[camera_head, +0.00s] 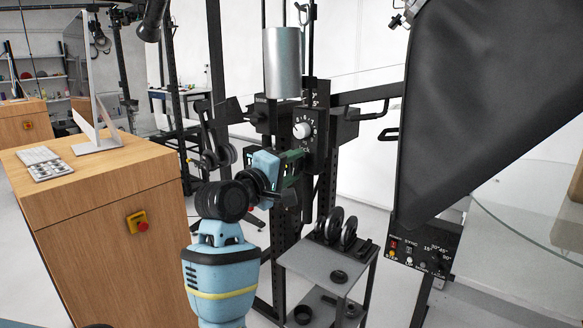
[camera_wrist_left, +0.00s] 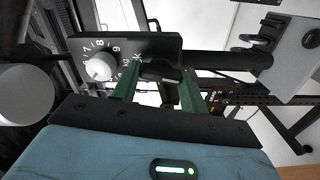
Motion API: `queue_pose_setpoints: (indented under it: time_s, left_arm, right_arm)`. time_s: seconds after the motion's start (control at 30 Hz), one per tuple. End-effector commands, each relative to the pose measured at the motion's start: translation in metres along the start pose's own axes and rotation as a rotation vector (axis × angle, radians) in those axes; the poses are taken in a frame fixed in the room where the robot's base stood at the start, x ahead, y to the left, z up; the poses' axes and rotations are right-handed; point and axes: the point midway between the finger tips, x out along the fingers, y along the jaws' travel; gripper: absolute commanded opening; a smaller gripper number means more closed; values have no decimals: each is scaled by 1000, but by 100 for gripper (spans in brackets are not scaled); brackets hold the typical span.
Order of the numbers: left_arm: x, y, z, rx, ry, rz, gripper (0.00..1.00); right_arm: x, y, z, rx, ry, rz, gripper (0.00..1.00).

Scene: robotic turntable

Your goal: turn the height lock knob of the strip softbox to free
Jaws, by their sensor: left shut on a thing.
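A black control box (camera_head: 318,128) with a white numbered dial knob (camera_head: 302,131) and lettering ending in "lock" is on the dark stand at the middle of the head view. It also shows in the wrist view, with its white dial knob (camera_wrist_left: 98,67) at the left. My left gripper (camera_head: 293,172) is at the lower part of this box. In the wrist view, its green fingers (camera_wrist_left: 160,88) stand either side of a small dark knob (camera_wrist_left: 160,71) and are shut on it. The knob's marked position cannot be read. My right gripper is not in view.
A large black softbox panel (camera_head: 480,100) hangs at the right, with a switch panel (camera_head: 425,246) below it. A grey cylinder (camera_head: 282,63) hangs above the box. A small cart (camera_head: 325,262) with black discs stands below. A wooden cabinet (camera_head: 110,185) is at the left.

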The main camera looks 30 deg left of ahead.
Motion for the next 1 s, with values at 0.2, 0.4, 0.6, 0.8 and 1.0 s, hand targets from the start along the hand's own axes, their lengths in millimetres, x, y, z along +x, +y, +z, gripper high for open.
queue_pose_setpoints:
  time_s: [0.2, 0.4, 0.6, 0.8, 1.0]
  left_arm:
    - [0, 0, 0, -131, 0, 0, 21]
    - [0, -1, 0, -197, 0, -1, 21]
    - [0, -1, 0, -223, 0, -1, 21]
    - [0, -1, 0, -227, 0, -1, 21]
    - [0, -1, 0, -227, 0, -1, 46]
  right_arm:
    - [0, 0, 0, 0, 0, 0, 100]
    - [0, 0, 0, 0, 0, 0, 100]
    - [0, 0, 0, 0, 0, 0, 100]
    - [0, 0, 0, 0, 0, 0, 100]
    - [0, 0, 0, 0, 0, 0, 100]
